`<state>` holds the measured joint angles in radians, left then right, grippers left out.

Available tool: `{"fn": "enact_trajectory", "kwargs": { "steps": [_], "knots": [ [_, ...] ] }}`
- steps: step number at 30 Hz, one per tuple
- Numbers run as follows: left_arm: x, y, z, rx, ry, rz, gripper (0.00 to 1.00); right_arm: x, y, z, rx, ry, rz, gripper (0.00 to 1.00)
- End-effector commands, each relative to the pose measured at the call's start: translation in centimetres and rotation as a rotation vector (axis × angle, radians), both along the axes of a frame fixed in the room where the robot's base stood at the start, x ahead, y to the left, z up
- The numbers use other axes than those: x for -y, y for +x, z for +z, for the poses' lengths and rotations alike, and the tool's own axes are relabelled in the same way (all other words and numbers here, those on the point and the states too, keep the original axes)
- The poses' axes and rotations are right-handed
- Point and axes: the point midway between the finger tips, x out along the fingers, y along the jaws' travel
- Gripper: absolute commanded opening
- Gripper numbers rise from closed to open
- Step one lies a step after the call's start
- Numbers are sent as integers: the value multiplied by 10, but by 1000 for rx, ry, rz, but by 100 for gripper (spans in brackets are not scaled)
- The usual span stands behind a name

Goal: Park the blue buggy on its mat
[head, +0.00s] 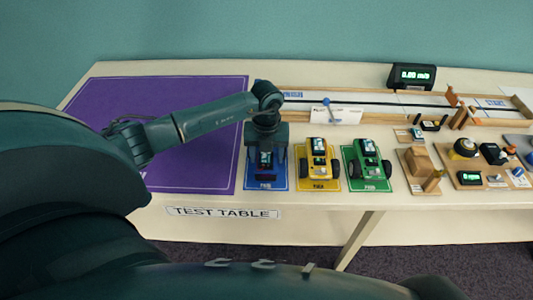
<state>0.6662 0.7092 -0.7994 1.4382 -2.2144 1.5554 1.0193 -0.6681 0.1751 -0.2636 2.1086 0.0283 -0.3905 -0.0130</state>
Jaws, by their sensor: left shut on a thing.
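The blue mat (280,184) lies on the table between the large purple mat and the yellow mat. My left gripper (265,153) points down over this mat and is shut on the blue buggy (265,174). The gripper and wrist hide most of the buggy; only a dark part with a small screen shows below the jaws. The buggy is over the mat, but I cannot tell whether its wheels touch it. My right gripper is not in view.
A yellow buggy (319,163) and a green buggy (368,161) stand on their own mats to the right. A purple mat (205,175) lies bare at left. A track with a speed display (411,76) runs behind. Several parts crowd the right side.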

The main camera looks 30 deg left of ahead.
Motion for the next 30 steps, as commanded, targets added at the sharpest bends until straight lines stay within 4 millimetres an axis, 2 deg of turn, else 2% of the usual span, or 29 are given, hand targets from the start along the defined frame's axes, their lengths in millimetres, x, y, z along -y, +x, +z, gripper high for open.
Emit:
{"fn": "enact_trajectory", "kwargs": {
  "steps": [30],
  "knots": [
    [0,1,-5,2,0,0,37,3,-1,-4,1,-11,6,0]
  ]
}}
